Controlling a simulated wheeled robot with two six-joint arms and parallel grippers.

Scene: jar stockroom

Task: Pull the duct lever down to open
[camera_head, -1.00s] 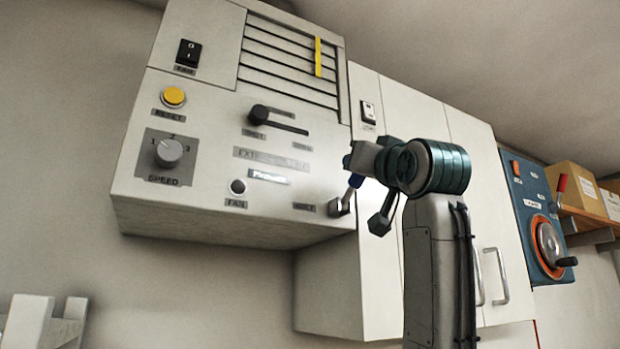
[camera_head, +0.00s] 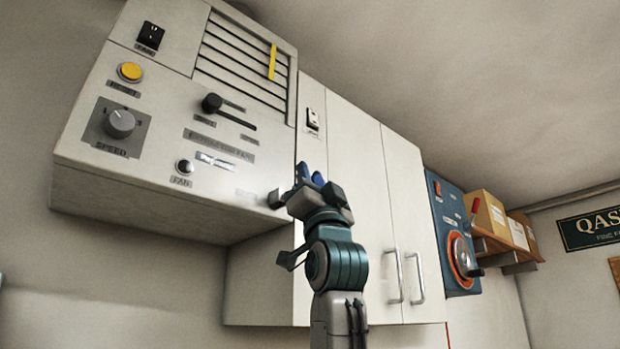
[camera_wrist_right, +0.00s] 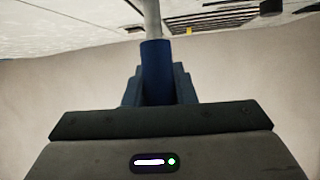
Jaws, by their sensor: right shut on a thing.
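The duct lever has a blue grip (camera_wrist_right: 158,75) on a thin grey rod (camera_wrist_right: 152,18) that runs up to the panel in the right wrist view. Its metal base (camera_head: 275,200) sits at the lower right corner of the white control box in the head view. My right gripper (camera_head: 312,182) is at the lever, just right of that corner. Its dark fingers close on both sides of the blue grip. The fingers hide part of the lever in the head view, so I cannot tell its exact angle. My left gripper is not in view.
The white control box (camera_head: 150,190) carries a yellow button (camera_head: 130,71), a speed knob (camera_head: 119,124) and a black slider lever (camera_head: 212,103). White cabinet doors (camera_head: 360,170) with handles stand behind my right arm. A blue panel with a wheel (camera_head: 462,256) and shelf boxes (camera_head: 490,212) are further right.

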